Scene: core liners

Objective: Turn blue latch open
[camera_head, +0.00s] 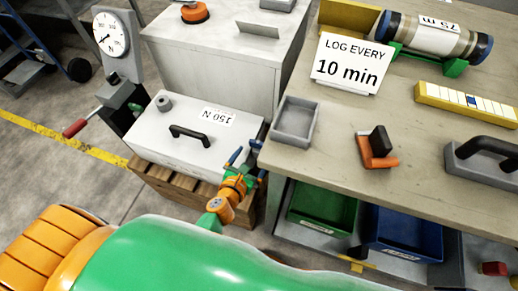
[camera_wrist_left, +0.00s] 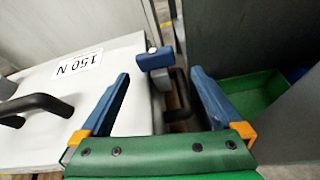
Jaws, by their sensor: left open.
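The blue latch (camera_wrist_left: 154,59) shows in the left wrist view as a small blue block on a grey mount, beside the right end of the white box (camera_wrist_left: 40,110). A small blue piece (camera_head: 256,144) at the box's right edge in the head view looks like the same latch. My left gripper (camera_head: 248,164) is open, with its two blue fingers apart. In the left wrist view the latch lies beyond and between the fingertips (camera_wrist_left: 160,84); I see no contact. My right gripper is out of view.
The white "150 N" box (camera_head: 150,135) has a black handle and rests on a wooden pallet (camera_head: 163,184). The workbench (camera_head: 330,165) stands close at right, with green (camera_head: 320,208) and blue (camera_head: 405,232) bins below. A grey cabinet (camera_head: 215,65) stands behind the box.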

